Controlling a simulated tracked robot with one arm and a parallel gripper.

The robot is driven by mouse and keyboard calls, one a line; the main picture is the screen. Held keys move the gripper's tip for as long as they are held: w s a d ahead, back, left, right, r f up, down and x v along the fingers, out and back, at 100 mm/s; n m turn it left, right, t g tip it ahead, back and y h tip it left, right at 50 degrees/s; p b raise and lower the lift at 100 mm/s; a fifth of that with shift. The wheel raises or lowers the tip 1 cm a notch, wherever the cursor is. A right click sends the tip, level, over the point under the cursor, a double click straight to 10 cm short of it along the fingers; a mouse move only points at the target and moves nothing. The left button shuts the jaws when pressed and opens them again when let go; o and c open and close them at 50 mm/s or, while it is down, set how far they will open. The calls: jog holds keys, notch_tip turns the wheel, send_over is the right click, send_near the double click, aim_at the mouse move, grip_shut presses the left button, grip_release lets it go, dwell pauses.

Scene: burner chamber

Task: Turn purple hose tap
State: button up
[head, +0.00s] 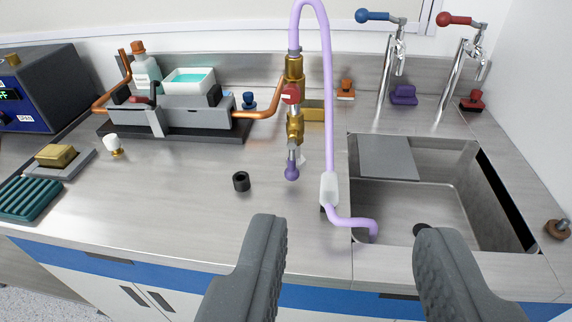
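The purple hose (327,100) rises from a brass tap fitting (294,68), arches over and hangs down to a white nozzle block (329,188). Its purple end (372,228) bends over the sink's left edge. A red round knob (290,95) sits on the brass fitting. A purple-tipped lever or knob (292,170) points downward below the fitting. My gripper (349,225) is open and empty, its two dark fingers wide apart in front of the hose nozzle. It touches none of these parts. The fitting's base is partly hidden.
The steel sink (420,200) is at right, with a blue-handled tap (374,16) and a red-handled tap (456,19) behind it. A burner unit with a white tub (190,82) is at back left. Counter front is clear.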

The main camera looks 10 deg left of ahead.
aim_at(290, 165)
jog(key=w+a+f+p, duration=0.3)
jog(key=w+p, duration=0.1)
jog(key=w, duration=0.2)
jog(key=w+a+f+g+y+p, duration=0.1)
jog(key=w+a+f+p, duration=0.15)
jog(key=w+p, duration=0.3)
jog(key=w+a+f+p, duration=0.3)
jog(key=w+a+p, duration=0.1)
jog(key=w, duration=0.3)
jog(key=w+f+m+g+h+p, duration=0.1)
jog(key=w+f+h+p, duration=0.15)
jog(key=f+p, duration=0.4)
jog(key=w+f+m+h+p, duration=0.1)
jog(key=w+f+p, duration=0.2)
jog(key=f+p, duration=0.35)
jog(key=x, duration=0.4)
jog(key=f+x, duration=0.1)
jog(key=x, duration=0.8)
jog(key=shift+d+f, duration=0.1)
jog(key=shift+f, duration=0.3)
grip_shut()
